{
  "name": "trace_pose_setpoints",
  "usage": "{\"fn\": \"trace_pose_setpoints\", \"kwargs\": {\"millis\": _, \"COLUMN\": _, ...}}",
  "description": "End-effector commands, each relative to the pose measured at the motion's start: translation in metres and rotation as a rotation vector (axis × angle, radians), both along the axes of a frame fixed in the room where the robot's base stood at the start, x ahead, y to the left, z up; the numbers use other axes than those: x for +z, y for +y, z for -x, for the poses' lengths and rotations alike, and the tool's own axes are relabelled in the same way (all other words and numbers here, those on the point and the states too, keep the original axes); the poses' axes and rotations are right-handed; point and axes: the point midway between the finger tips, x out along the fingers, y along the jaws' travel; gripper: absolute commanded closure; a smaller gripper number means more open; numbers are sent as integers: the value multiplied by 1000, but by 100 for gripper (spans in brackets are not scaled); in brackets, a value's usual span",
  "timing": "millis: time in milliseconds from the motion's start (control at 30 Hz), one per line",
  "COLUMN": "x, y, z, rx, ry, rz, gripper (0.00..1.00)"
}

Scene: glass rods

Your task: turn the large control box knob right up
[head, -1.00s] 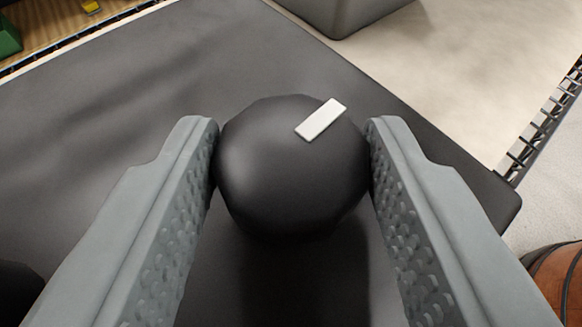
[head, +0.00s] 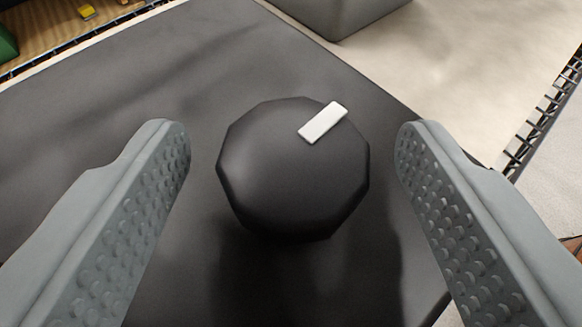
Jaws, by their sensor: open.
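The large black knob (head: 285,185) stands in the middle of the head view on the dark flat face of the control box (head: 130,75). A white marker bar (head: 323,122) on the knob's top lies near its upper right rim and slants up to the right. My gripper (head: 292,145) is open, with one grey, studded finger on each side of the knob. Clear gaps show between both fingers and the knob. The lower part of the box face is partly covered by the fingers and shadow.
A grey bin (head: 345,15) stands beyond the box at the top, on a pale surface (head: 460,60). A black wire edge (head: 540,125) runs along the right. Yellow (head: 87,12) and green (head: 6,42) pieces lie at the upper left.

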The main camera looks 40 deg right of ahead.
Motion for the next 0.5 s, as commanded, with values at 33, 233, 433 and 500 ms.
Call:
{"fn": "trace_pose_setpoints", "kwargs": {"millis": 33, "x": 1, "y": 3, "z": 2, "rx": 1, "ry": 0, "rz": 0, "gripper": 36}}
{"fn": "trace_pose_setpoints", "kwargs": {"millis": 233, "x": 12, "y": 22, "z": 22, "rx": 3, "ry": -1, "rz": -1, "gripper": 36}}
{"fn": "trace_pose_setpoints", "kwargs": {"millis": 433, "x": 28, "y": 49, "z": 47, "rx": 3, "ry": -1, "rz": -1, "gripper": 36}}
{"fn": "trace_pose_setpoints", "kwargs": {"millis": 500, "x": 33, "y": 58, "z": 57, "rx": 3, "ry": -1, "rz": -1, "gripper": 36}}
